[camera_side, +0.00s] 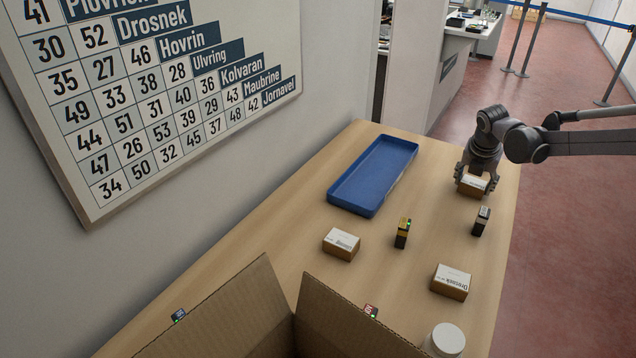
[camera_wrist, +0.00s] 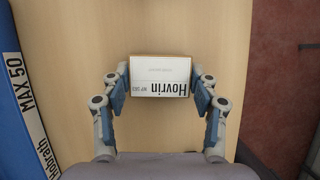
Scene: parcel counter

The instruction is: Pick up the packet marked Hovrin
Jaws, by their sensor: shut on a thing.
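The packet marked Hovrin (camera_wrist: 160,76) is a small box with a white labelled top, its print upside down in the wrist view. In the side view the packet (camera_side: 475,183) is at the far right of the wooden counter, and its print is too small to read there. My gripper (camera_wrist: 161,90) has one finger on each side of the packet and is shut on it; in the side view my gripper (camera_side: 476,182) reaches down over it from above. I cannot tell whether the packet touches the counter.
A blue tray (camera_side: 345,201) lies left of my gripper. A Drosnek packet (camera_side: 452,281), another brown packet (camera_side: 342,244), two small dark upright items (camera_side: 403,233) (camera_side: 481,221) and a white round thing (camera_side: 447,339) stand nearer the camera. An open carton (camera_side: 228,312) fills the front.

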